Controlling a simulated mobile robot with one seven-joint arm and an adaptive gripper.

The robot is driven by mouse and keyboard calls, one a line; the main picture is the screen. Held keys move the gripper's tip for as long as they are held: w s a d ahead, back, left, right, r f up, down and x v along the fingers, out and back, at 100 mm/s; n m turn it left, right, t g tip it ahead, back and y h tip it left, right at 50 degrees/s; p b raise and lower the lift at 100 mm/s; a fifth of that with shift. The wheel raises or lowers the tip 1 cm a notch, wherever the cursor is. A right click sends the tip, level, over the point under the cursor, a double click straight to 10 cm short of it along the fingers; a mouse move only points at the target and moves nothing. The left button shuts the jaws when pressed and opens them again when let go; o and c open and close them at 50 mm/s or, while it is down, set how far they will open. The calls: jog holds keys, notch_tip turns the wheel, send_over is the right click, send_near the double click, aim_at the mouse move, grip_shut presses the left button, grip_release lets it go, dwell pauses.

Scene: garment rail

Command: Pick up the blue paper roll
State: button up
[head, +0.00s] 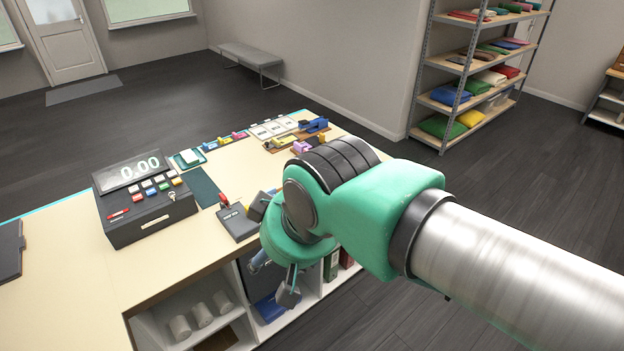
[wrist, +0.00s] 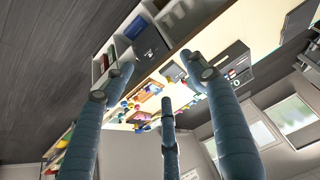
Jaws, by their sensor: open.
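I cannot make out a blue paper roll for certain in either view. In the head view a blue item (head: 270,309), too partly hidden to name, lies in an open compartment under the counter. Pale rolls (head: 202,315) stand in the compartment to its left. My gripper (head: 275,255) is at the counter's front edge, partly hidden by my wrist. In the wrist view its fingers (wrist: 160,80) are spread apart with nothing between them; the counter's shelf front shows beyond.
The counter (head: 70,240) carries a cash register (head: 145,205), a dark card terminal (head: 238,222) close to my gripper, and a blue tape dispenser (head: 315,125) at the back. Binders (head: 331,264) fill a right compartment. Shelving (head: 462,75) with folded cloth stands behind. Floor at right is clear.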

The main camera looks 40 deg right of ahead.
jog(key=w+d+r+m+g+p, duration=0.1)
jog(key=w+d+r+p, duration=0.2)
jog(key=w, duration=0.5)
jog(key=w+d+r+m+g+p, duration=0.1)
jog(key=w+d+r, duration=0.2)
jog(key=w+d, duration=0.35)
jog(key=w+d+f+m+g+p, duration=0.1)
jog(key=w+d+p, duration=0.1)
jog(key=w+d, duration=0.45)
jog(key=w+d+f+m+p, duration=0.15)
jog(key=w+d, duration=0.25)
jog(key=w, duration=0.5)
jog(key=w+d+f+m+g+p, duration=0.1)
jog(key=w+d+f+p, duration=0.1)
jog(key=w+d+f, duration=0.4)
jog(key=w+d+f+p, duration=0.2)
jog(key=d+f, duration=0.1)
jog(key=d, duration=0.5)
jog(key=w+d+f+m+g+p, duration=0.1)
jog(key=w+d+f+m+p, duration=0.1)
jog(key=d+f, duration=1.3)
jog(key=shift+w+f+g+p, duration=0.3)
jog(key=shift+f+p, duration=0.15)
jog(key=shift+p, duration=0.1)
jog(key=shift+s+f, duration=0.1)
jog(key=shift+f+p, duration=0.4)
jog(key=shift+f, duration=3.8)
